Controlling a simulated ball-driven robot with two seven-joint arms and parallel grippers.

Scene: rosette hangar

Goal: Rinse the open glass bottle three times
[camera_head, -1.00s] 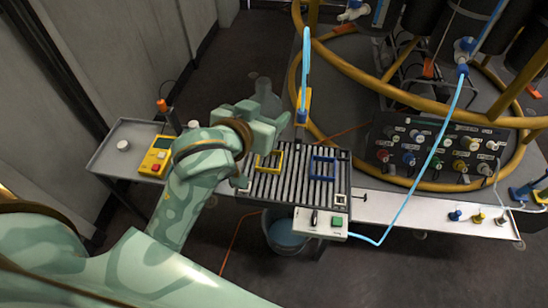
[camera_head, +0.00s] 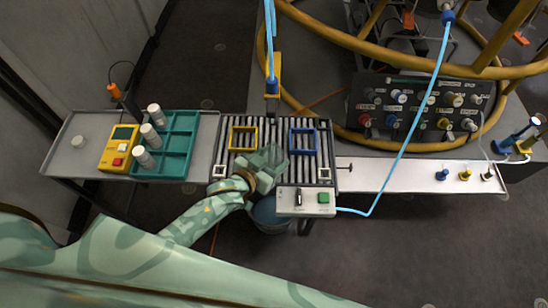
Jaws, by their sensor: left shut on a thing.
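My left gripper (camera_head: 268,162) is over the slatted rack (camera_head: 272,128), near its front middle, between the yellow square frame (camera_head: 243,138) and the blue square frame (camera_head: 302,141). It is shut; the clear glass bottle seen in it a second ago is not plain to see now, hidden by or merged with the pale green hand. A light blue hose (camera_head: 269,35) comes down to a yellow holder with a blue fitting (camera_head: 272,83) behind the rack. A switch box (camera_head: 306,202) with a green button sits at the rack's front right. My right gripper is out of view.
Left of the rack, a grey tray table (camera_head: 90,130) holds a yellow device (camera_head: 119,147) and a teal tray (camera_head: 180,145) with several white-capped bottles. A bucket (camera_head: 268,214) is below. A white shelf (camera_head: 400,174) with small fittings extends right; yellow rails curve behind.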

